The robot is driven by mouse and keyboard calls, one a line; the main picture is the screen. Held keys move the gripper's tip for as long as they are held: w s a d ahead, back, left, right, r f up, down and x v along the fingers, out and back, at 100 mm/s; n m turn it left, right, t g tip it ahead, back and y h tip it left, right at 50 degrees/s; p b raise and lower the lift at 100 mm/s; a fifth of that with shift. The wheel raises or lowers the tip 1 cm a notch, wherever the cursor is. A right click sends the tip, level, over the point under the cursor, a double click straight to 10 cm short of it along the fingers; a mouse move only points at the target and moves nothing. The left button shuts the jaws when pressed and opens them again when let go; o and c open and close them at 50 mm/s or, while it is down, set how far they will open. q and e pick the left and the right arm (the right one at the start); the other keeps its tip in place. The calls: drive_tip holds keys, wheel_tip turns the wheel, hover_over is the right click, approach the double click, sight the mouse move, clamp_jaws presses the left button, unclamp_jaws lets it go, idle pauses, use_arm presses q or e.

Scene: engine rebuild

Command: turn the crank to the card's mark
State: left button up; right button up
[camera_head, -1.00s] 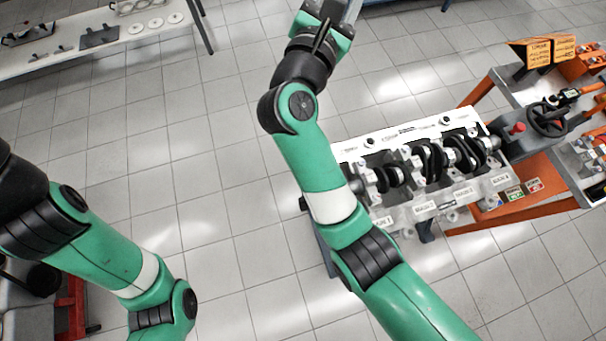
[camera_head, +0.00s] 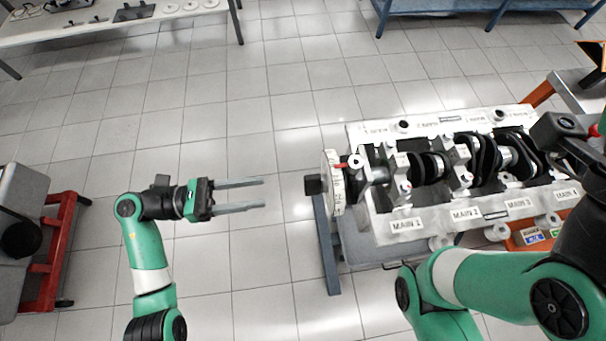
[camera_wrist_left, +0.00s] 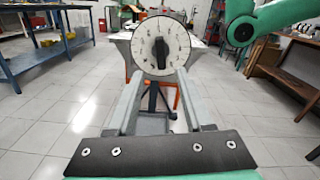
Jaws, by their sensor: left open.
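The crankshaft (camera_head: 430,165) lies in the white engine block (camera_head: 408,225), on the right in the head view. A white degree disc (camera_head: 333,182) stands at its left end with a black hub (camera_head: 313,184) facing left. A red pointer (camera_head: 341,166) is by the disc's rim. My left gripper (camera_head: 262,193) is open and empty, left of the hub and apart from it. In the left wrist view the marked disc face (camera_wrist_left: 147,32) and its black bar-shaped hub (camera_wrist_left: 160,52) lie ahead between the open fingers. My right gripper is out of view; no readable card shows.
My right arm crosses the lower right, in front of the block. A red-framed cart (camera_head: 45,262) is at the left. A white-topped table (camera_head: 95,36) and a blue bench (camera_head: 450,7) stand at the back. The tiled floor around my left gripper is clear.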

use_arm(q)
drive_tip(key=w+d+b, duration=0.1)
drive_tip(key=w+d, duration=0.1)
drive_tip(key=d, duration=0.8)
drive_tip(key=shift+d+b, duration=0.15)
drive_tip(key=shift+b, duration=0.2)
clamp_jaws()
